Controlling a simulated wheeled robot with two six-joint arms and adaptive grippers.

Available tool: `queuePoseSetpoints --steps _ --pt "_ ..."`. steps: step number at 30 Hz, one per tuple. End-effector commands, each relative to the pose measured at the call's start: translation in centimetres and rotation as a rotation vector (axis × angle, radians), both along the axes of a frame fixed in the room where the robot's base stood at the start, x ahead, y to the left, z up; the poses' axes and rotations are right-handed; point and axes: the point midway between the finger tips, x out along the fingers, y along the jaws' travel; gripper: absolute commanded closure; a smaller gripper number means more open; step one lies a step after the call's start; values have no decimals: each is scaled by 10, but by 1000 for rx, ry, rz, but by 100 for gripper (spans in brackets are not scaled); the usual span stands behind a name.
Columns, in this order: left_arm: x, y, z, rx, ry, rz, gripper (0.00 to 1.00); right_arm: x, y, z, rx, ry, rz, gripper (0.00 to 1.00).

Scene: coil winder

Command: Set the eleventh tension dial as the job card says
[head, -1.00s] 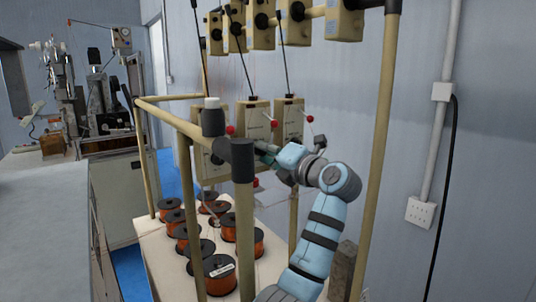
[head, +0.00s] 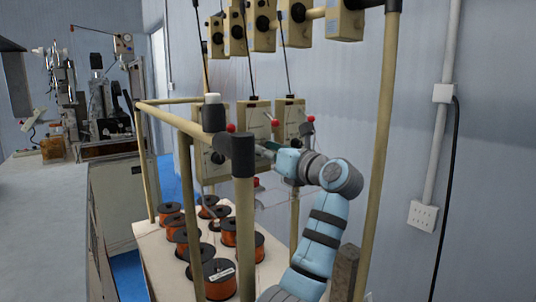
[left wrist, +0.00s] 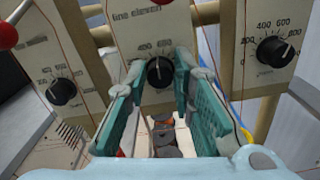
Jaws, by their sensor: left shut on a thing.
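The eleventh tension dial is a black knob (left wrist: 160,72) on the cream panel labelled "line eleven" (left wrist: 150,25). The figures 400 and 600 show above it, and its exact setting is too small to read. My left gripper (left wrist: 160,78) has its green-padded fingers on either side of the knob and is shut on it. In the head view the left gripper (head: 267,150) is at the lower row of tensioner boxes, partly hidden by the frame. I cannot make out a job card. My right gripper is out of view.
A neighbouring dial (left wrist: 271,50) is to the right and another (left wrist: 62,91) to the left, both close to the fingers. A beige post (head: 246,225) stands before the boxes. Copper wire spools (head: 220,278) stand on the table below. A red ball lever (head: 310,118) is close above my wrist.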

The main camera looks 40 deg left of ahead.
Motion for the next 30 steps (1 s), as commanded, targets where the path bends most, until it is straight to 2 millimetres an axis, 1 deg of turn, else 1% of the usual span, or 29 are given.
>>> queuePoseSetpoints --steps 1,16,17,18,20,28,30 --pt "0 0 -3 -7 -3 1 100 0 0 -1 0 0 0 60" --pt "0 0 -3 -14 -19 2 100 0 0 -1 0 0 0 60" --pt "0 0 -3 -13 -19 0 73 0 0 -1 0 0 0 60" --pt "0 0 -3 -13 -20 0 66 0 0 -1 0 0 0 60" --pt "0 0 -3 -12 -20 0 58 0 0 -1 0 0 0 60" --pt "0 0 -1 -10 -22 1 58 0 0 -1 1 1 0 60" --pt "-1 -4 -1 -9 -23 -1 58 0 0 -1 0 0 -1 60"
